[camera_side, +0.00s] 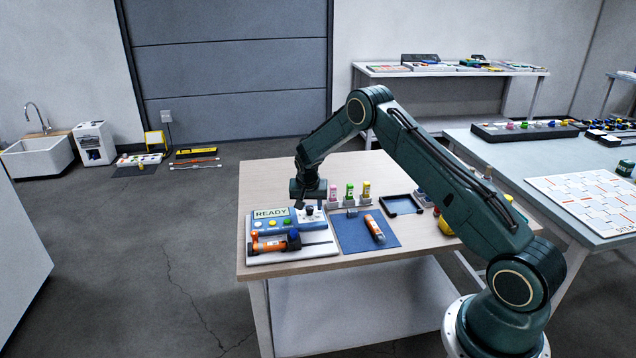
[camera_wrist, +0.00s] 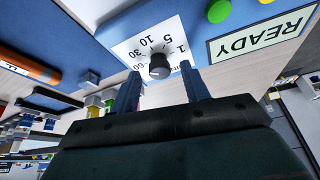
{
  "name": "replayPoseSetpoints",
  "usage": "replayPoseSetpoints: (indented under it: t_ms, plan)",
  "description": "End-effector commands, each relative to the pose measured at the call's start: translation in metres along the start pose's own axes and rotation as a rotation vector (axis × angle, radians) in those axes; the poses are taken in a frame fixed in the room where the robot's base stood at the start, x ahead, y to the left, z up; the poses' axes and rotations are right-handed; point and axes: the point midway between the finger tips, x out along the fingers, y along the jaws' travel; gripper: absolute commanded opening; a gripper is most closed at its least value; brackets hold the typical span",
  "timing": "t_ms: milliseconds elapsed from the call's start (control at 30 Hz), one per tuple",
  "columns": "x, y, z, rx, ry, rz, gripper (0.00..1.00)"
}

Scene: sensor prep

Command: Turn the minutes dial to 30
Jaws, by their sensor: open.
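The minutes dial is a dark round knob (camera_wrist: 159,66) on a white label (camera_wrist: 128,50) printed with 1, 5, 10, 30 and 60. It sits on the blue panel of a device with a READY display (camera_wrist: 262,38). I cannot make out where its pointer aims. In the side view the dial (camera_side: 310,210) is at the panel's right end, just below my gripper (camera_side: 307,202). In the wrist view my gripper (camera_wrist: 160,72) is open, one finger on each side of the knob, with gaps between. I cannot tell how far the fingertips are from the panel.
Yellow and green buttons (camera_wrist: 218,11) sit beside the dial. A blue mat (camera_side: 352,238) with an orange-and-white tube (camera_side: 374,228) is to the right. A rack of coloured vials (camera_side: 349,200) stands behind the mat.

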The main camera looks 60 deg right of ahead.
Motion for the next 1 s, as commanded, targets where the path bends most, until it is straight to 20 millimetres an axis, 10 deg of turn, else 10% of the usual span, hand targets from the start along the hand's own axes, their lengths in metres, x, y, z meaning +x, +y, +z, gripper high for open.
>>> replayPoseSetpoints:
  t_ms: [233, 1000]
  plan:
    - [0.0, -0.002, 0.0, 0.162, 0.002, 0.066, 0.46]
    - [-0.107, -0.009, -0.001, 0.156, 0.003, 0.062, 0.46]
